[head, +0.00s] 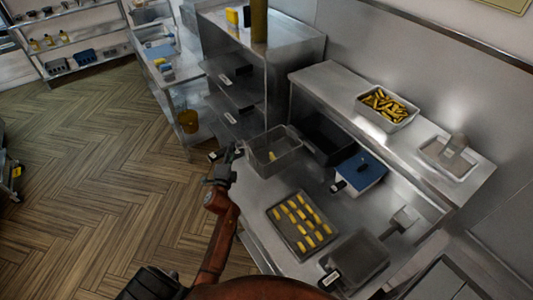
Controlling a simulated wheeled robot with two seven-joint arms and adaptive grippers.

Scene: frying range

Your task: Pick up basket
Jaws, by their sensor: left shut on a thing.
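The basket (277,160) is a grey, open-topped box at the left part of the steel counter, with a little yellow food inside. My left gripper (234,153) is at the left side of the basket, shut on its handle end. The fingers are small and dark here, so the exact contact is hard to see. I cannot tell whether the basket rests on the counter or is slightly raised. My right gripper is not in view.
A dark tray (303,226) with several yellow pieces lies on the counter. Next to it are a dark vat (357,262) and a blue-topped box (360,171). A pan of fries (387,107) stands on the upper shelf. Open floor lies to the left.

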